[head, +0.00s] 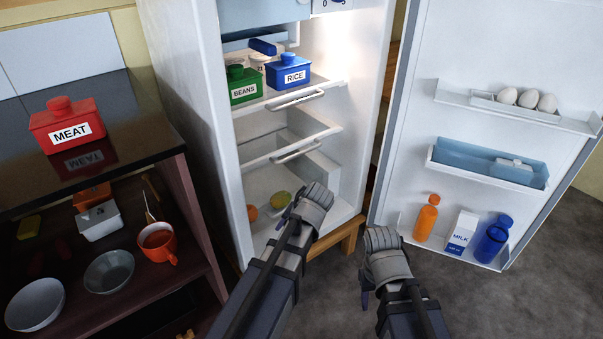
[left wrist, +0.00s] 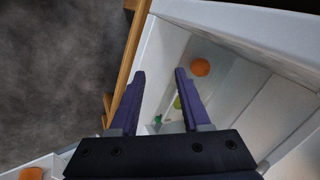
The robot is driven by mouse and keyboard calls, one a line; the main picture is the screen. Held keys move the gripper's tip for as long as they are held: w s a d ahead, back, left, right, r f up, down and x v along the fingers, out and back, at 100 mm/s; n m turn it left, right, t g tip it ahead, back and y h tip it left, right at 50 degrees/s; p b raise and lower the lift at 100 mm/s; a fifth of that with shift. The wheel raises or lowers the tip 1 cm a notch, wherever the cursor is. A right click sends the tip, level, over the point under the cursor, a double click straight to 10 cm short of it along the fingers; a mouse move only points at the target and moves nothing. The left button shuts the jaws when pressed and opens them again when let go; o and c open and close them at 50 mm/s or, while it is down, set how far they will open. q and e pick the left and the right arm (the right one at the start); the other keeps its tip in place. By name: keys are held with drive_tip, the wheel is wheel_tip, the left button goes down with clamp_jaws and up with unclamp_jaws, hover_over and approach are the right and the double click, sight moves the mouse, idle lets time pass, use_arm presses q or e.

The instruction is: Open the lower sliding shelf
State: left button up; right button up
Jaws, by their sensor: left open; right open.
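The lower sliding shelf (head: 262,148) is a white, empty shelf inside the open fridge, with a handle (head: 297,151) along its front edge. The upper sliding shelf (head: 276,101) has a similar handle and carries a green BEANS box (head: 243,86) and a blue RICE box (head: 289,72). My left gripper (head: 300,205) is at the fridge's lower opening, below the lower handle and apart from it. In the left wrist view its two purple fingers (left wrist: 160,75) are spread with nothing gripped. My right gripper (head: 370,272) is open, in front of the fridge door; its fingertips are mostly hidden.
An orange fruit (head: 252,213) and a yellow-green fruit (head: 281,200) lie on the fridge bottom. The open door (head: 480,55) at right holds eggs, an orange bottle (head: 427,218), milk (head: 461,232) and a blue bottle (head: 494,239). A dark cabinet (head: 130,130) with dishes stands left.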

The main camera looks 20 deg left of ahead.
use_arm(q)
drive_tip(key=w+r+m+t+y, duration=0.3)
drive_tip(key=w+r+y, duration=0.25)
drive_tip(key=w, duration=0.55)
drive_tip(key=m+t+y, duration=0.2)
drive_tip(key=m+t, duration=0.1)
drive_tip(key=t, duration=0.1)
approach(301, 153)
drive_tip(key=r+x, duration=0.1)
drive_tip(key=x, duration=0.2)
drive_tip(key=shift+f+b+x, duration=0.25)
drive_tip(key=shift+b+x, duration=0.1)
drive_tip(key=shift+x, duration=0.95)
drive_tip(key=shift+f+b+x, duration=0.2)
drive_tip(key=shift+b+x, duration=0.15)
drive_tip(key=shift+x, duration=0.95)
drive_tip(key=shift+f+b+x, duration=0.25)
drive_tip(key=shift+b+x, duration=0.1)
drive_tip(key=shift+x, duration=0.9)
drive_tip(key=shift+d, duration=0.15)
use_arm(e)
wheel_tip(301, 153, down, 3)
drive_tip(key=shift+f, duration=0.15)
use_arm(q)
clamp_jaws()
